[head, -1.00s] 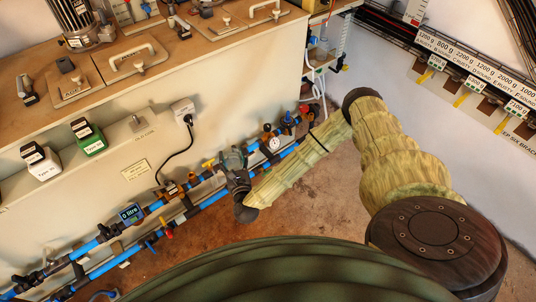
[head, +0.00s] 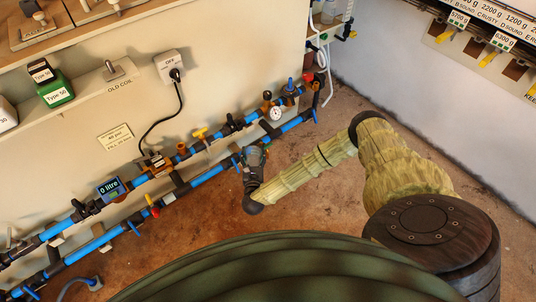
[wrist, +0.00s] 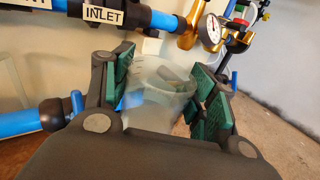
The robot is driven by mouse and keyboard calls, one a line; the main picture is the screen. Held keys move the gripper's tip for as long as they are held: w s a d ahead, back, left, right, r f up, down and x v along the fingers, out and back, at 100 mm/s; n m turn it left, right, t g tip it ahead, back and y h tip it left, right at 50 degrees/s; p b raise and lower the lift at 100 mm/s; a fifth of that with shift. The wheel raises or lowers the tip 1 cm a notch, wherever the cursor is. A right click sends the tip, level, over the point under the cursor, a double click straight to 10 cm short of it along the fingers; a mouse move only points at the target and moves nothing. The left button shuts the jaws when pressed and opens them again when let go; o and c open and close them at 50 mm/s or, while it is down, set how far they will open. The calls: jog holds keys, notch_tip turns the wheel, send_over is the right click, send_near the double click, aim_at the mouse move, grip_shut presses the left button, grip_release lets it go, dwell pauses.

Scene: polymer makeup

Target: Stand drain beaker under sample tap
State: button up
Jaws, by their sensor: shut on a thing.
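My gripper (wrist: 163,92) holds a translucent, pale beaker (wrist: 158,88) between its green-padded fingers in the wrist view. The beaker's wide open mouth shows; its lower part is hidden by my gripper. In the head view, my gripper (head: 255,158) is in front of the lower blue pipe, near its right part, and the beaker cannot be made out. Small taps with blue handles sit on the lower pipe, one (head: 237,161) just left of my gripper and one (head: 314,115) farther right. No label shows which is the sample tap.
Two blue pipe runs (head: 213,173) with valves and a dial gauge (head: 275,113) follow the cream wall. A meter reading "0 litre" (head: 110,189) is at left. A grey hose (head: 75,286) lies at lower left. The brown floor (head: 330,180) right of my gripper is clear.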

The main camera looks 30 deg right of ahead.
aim_at(267, 158)
jog(key=d+f+h+b, duration=0.1)
jog(key=d+f+b, duration=0.1)
jog(key=f, duration=0.3)
jog(key=s+d+f+m+g+b, duration=0.1)
jog(key=d+f+b, duration=0.1)
jog(key=f+b, duration=0.2)
jog(key=d+f+h+b, duration=0.1)
jog(key=d+f+b, duration=0.2)
jog(key=f, duration=0.4)
jog(key=shift+s+f+m+g+h+b, duration=0.1)
jog(key=shift+s+m+g+h+b, duration=0.2)
jog(key=shift+g+b, duration=0.1)
jog(key=shift+m+g+h, duration=0.6)
jog(key=shift+m+h, duration=0.1)
jog(key=shift+w+d+r+b, duration=0.2)
jog(key=shift+w+r+b, duration=0.4)
jog(key=shift+r, duration=0.4)
jog(key=shift+w+d+r+b, duration=0.2)
jog(key=shift+w+r+b, duration=0.45)
jog(key=shift+r, duration=0.35)
jog(key=shift+w+d+r+b, duration=0.2)
jog(key=shift+w+r+b, duration=0.4)
jog(key=shift+r, duration=0.4)
jog(key=shift+f, duration=0.15)
jog(key=shift+f+b, duration=2.15)
jog(key=shift+f, duration=1.05)
jog(key=shift+f+b, duration=0.4)
jog(key=shift+f, duration=0.2)
